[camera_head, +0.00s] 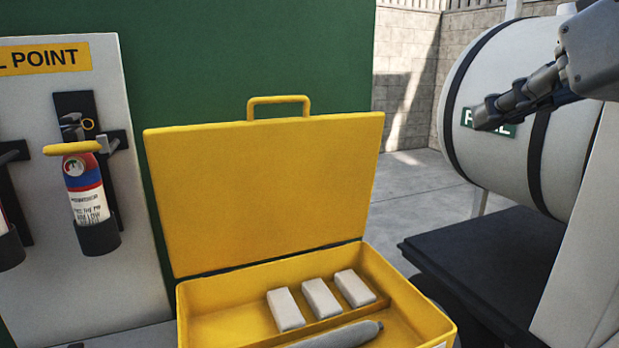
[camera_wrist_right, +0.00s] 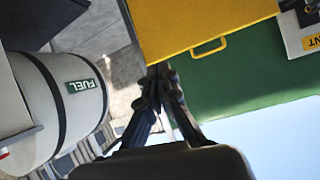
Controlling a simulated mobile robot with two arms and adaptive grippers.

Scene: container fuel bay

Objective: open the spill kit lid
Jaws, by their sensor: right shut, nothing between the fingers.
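The yellow spill kit lid (camera_head: 262,190) stands raised and open, tilted back behind its box, with its handle (camera_head: 278,100) on the top edge. The yellow spill kit box (camera_head: 220,304) below shows its inside. The lid (camera_wrist_right: 180,20) and its handle (camera_wrist_right: 209,46) also show in the right wrist view. My right gripper (camera_head: 482,119) is up at the right, in front of the tank and apart from the lid. In the right wrist view its fingers (camera_wrist_right: 158,72) are together and empty. My left gripper is out of view.
Several white blocks (camera_head: 320,298) and a grey roll (camera_head: 345,334) lie in the box. A white fuel tank (camera_head: 500,70) stands right, above a dark platform (camera_head: 500,255). A red extinguisher (camera_head: 85,185) hangs on the white panel at left. A green wall (camera_head: 240,50) stands behind the lid.

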